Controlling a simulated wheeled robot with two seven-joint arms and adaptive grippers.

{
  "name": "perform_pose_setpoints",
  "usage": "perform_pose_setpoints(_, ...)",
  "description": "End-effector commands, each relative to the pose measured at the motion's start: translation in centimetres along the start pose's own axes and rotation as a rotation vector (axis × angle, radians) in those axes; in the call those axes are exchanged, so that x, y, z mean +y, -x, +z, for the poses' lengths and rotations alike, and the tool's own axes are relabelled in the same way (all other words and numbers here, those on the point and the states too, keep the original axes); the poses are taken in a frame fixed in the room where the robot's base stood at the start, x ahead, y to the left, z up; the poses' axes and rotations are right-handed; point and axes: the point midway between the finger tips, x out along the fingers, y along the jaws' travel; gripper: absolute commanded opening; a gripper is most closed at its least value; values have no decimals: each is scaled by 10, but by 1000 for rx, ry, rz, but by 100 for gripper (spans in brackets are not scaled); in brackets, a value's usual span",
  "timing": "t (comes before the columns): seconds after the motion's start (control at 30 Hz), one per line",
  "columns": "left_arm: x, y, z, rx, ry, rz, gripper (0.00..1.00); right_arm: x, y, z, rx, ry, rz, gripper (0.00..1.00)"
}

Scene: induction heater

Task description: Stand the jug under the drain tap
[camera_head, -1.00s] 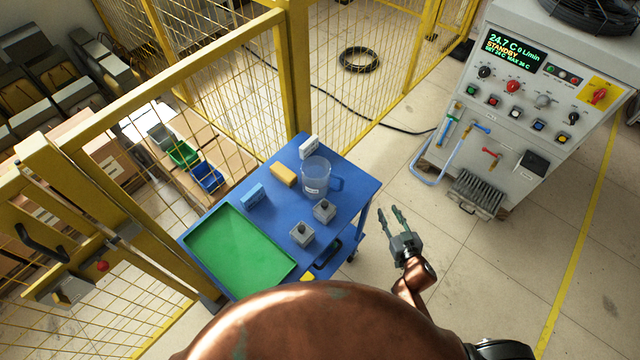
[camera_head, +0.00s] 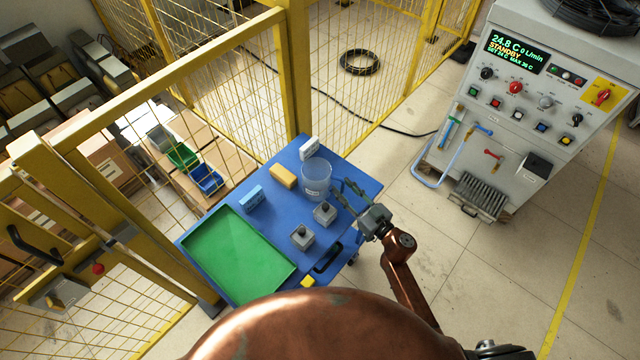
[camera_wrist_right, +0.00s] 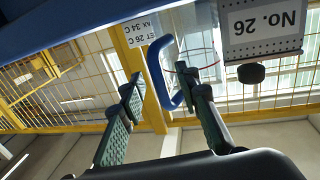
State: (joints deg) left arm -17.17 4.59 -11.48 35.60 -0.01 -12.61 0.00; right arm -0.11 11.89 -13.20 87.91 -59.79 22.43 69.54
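The clear jug (camera_head: 315,180) stands upright on the blue cart top, near its far right side. My right gripper (camera_head: 345,190) is open just right of the jug. In the right wrist view, the jug's blue handle (camera_wrist_right: 162,78) shows between the open fingers (camera_wrist_right: 163,92), with no visible grip on it. The heater cabinet (camera_head: 535,110) at the right has a blue-handled tap (camera_head: 483,130) and a red-handled tap (camera_head: 493,155) on its front. I cannot tell which is the drain tap. My left gripper is out of view.
The blue cart (camera_head: 352,165) also holds a green tray (camera_head: 240,250), grey knobbed blocks (camera_head: 324,214), a yellow block (camera_head: 283,176) and a light-blue block (camera_head: 252,197). A ribbed grate unit (camera_head: 480,197) sits low at the cabinet. Yellow fencing stands behind.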

Motion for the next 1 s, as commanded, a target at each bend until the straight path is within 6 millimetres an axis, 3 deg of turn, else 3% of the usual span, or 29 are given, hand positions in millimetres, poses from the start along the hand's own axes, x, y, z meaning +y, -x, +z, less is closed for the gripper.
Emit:
perform_pose_setpoints(0.1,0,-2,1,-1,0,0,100,0,-10,1,0,-2,1,30)
perform_pose_setpoints(0.37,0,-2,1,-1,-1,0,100,0,-12,0,-1,-1,1,30)
perform_pose_setpoints(0.8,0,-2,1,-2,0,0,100,0,-12,0,-1,-1,1,0)
perform_pose_setpoints(1.0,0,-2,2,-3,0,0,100,0,-11,0,-1,-1,1,0)
